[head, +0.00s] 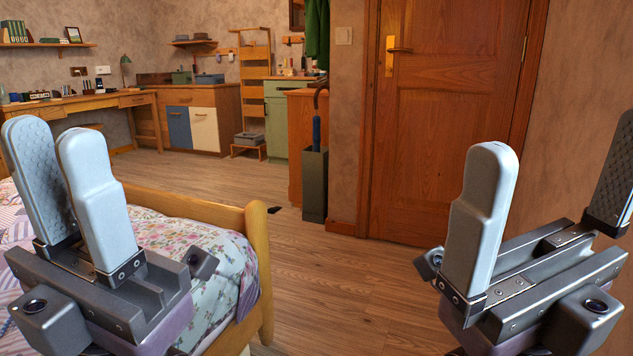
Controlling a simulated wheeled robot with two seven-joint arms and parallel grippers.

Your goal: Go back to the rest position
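My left gripper (53,140) shows at the lower left, its two pale fingers pointing up. The fingers stand apart with a small gap, and nothing shows between them. It is in front of the bed, whose quilt shows behind it. My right gripper (556,150) shows at the lower right, its fingers also pointing up. Its fingers are wide apart and empty, and the far one is partly cut off by the right picture edge.
A bed with a floral quilt (183,246) and wooden footboard (258,262) lies at left. A wooden door (447,120) is shut ahead. An umbrella stand (314,187) stands left of it. A desk (72,104) and cabinets (203,122) line the back.

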